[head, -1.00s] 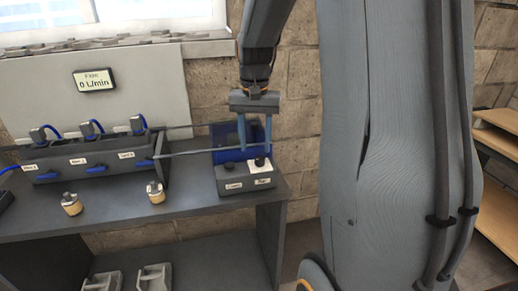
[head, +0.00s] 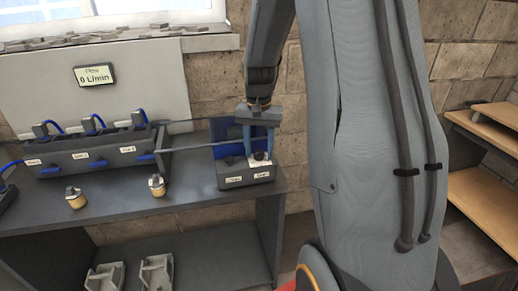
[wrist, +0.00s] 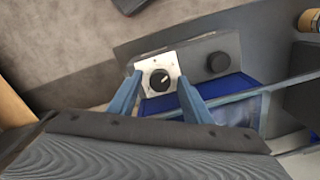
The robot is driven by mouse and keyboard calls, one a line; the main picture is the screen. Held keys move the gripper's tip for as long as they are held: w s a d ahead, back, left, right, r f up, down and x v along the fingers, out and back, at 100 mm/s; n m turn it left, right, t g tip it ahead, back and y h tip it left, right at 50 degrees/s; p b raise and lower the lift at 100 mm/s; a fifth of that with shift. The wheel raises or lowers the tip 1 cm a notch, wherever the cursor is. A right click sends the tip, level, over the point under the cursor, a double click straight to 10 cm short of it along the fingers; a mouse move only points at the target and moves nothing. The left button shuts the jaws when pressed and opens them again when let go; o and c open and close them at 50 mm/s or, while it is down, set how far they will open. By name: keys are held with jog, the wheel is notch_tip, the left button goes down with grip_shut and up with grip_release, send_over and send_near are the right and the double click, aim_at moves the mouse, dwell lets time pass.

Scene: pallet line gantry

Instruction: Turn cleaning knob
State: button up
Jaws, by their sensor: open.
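A grey control box (head: 245,182) stands at the right end of the bench. It carries a plain black knob (head: 229,160) on the left and a black knob on a white dial plate (head: 259,156) on the right. Their front labels are too blurred to read surely. My gripper (head: 259,150) points down over the right-hand knob, open and empty. In the wrist view, the dial knob (wrist: 160,79) appears between my two blue fingertips, its white pointer slanting up and right. The plain knob (wrist: 217,62) lies outside the fingers. I cannot tell whether the fingers touch the dial knob.
A blue panel (head: 224,134) stands behind the box. A manifold (head: 85,155) with several blue levers and hoses lies left, with rails reaching toward the box. Two brass-coloured fittings (head: 157,185) stand on the bench (head: 195,190). A display (head: 94,75) reads 0 L/min.

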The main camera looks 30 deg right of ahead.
jog(key=shift+c, duration=0.6)
jog(key=c, duration=0.9)
jog(key=shift+c, duration=0.2)
jog(key=shift+n, duration=0.3)
jog(key=n+p, duration=0.2)
jog(key=n, duration=0.2)
jog(key=shift+r+p, duration=0.1)
jog(key=shift+p, duration=0.25)
jog(key=n+p, duration=0.2)
jog(key=n, duration=0.4)
jog(key=shift+n, duration=0.4)
jog(key=n+p, duration=0.2)
jog(key=n, duration=0.4)
jog(key=shift+w, duration=0.1)
jog(key=n+p, duration=0.1)
jog(key=n, duration=0.6)
jog(key=shift+p, duration=0.4)
